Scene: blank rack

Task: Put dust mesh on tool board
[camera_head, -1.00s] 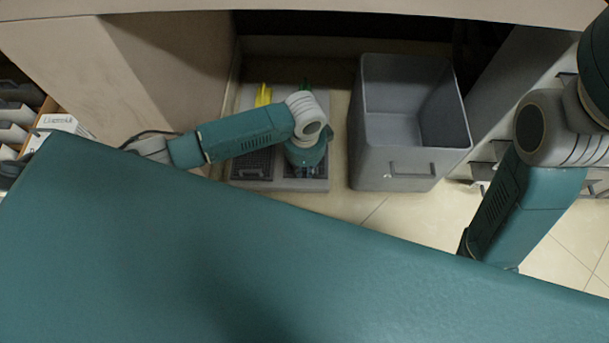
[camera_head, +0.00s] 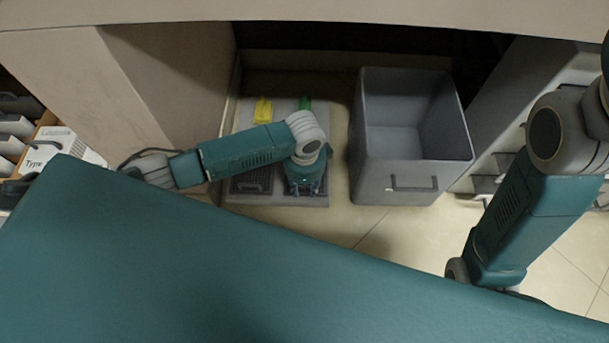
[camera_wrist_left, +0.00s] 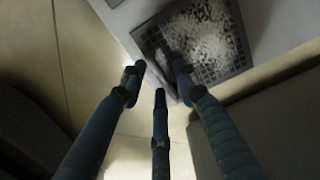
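A dark square mesh covered in pale dust (camera_wrist_left: 203,42) fills the upper right of the left wrist view, in a light grey board (camera_wrist_left: 118,22). My left gripper (camera_wrist_left: 159,78) has three fingers spread apart with nothing between them, near the mesh's lower-left corner. In the head view the grey board (camera_head: 284,114) lies low in the recess, with a dark mesh panel (camera_head: 252,184) at its front left. My left gripper (camera_head: 305,187) points down over the board's front right and hides much of what is beneath. My right gripper is hidden.
Yellow (camera_head: 263,110) and green (camera_head: 305,103) items are at the board's back. A large open grey bin (camera_head: 400,186) stands just right of it. A wall panel (camera_head: 165,90) is to the left, grey drawers (camera_head: 497,165) to the right. Tiled floor (camera_head: 395,235) is free in front.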

